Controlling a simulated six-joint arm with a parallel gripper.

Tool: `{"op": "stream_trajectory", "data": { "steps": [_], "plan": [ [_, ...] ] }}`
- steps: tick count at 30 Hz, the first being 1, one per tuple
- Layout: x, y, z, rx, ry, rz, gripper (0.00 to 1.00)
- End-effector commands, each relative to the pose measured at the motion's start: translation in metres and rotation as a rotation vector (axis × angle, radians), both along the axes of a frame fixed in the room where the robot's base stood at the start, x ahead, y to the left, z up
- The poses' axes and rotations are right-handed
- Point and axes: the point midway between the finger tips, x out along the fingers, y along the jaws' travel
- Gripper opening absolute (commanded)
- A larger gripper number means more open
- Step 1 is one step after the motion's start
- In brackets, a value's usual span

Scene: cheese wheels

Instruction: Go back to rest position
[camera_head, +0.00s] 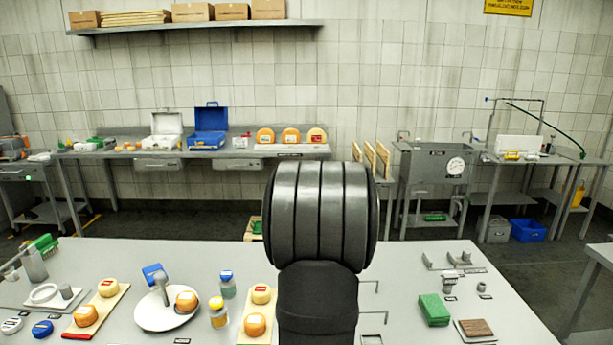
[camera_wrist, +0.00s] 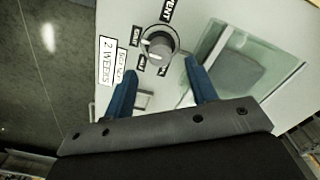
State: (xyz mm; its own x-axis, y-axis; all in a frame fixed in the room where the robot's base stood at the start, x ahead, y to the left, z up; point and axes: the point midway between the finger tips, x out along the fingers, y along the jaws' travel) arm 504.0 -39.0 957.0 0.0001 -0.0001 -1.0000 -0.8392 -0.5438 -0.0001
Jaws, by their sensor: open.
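In the wrist view my gripper (camera_wrist: 160,68) shows two blue fingers spread apart with nothing between them. Just beyond the fingertips is a round grey knob (camera_wrist: 158,46) on a pale panel (camera_wrist: 185,18), with small black labels around it, one reading VENT. The fingers look clear of the knob, but the exact gap cannot be told. In the head view my dark arm stands upright at the middle front, and the gripper itself is not seen there.
A "2 WEEKS" label (camera_wrist: 106,62) and a glass window (camera_wrist: 232,62) flank the knob. On the front table (camera_head: 400,290) are cheese wheels on a board (camera_head: 112,310), a white plate (camera_head: 150,320), jars, and a green sponge (camera_head: 434,310). Benches line the back wall.

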Motion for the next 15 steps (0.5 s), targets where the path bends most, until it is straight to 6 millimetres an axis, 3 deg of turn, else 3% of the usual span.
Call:
{"op": "stream_trajectory", "data": {
  "steps": [9,15],
  "plan": [
    [-0.001,0.0,-0.066,0.0,0.005,0.0,0.52],
    [0.0,0.0,-0.065,0.0,0.0,0.159,0.52]
  ]
}}
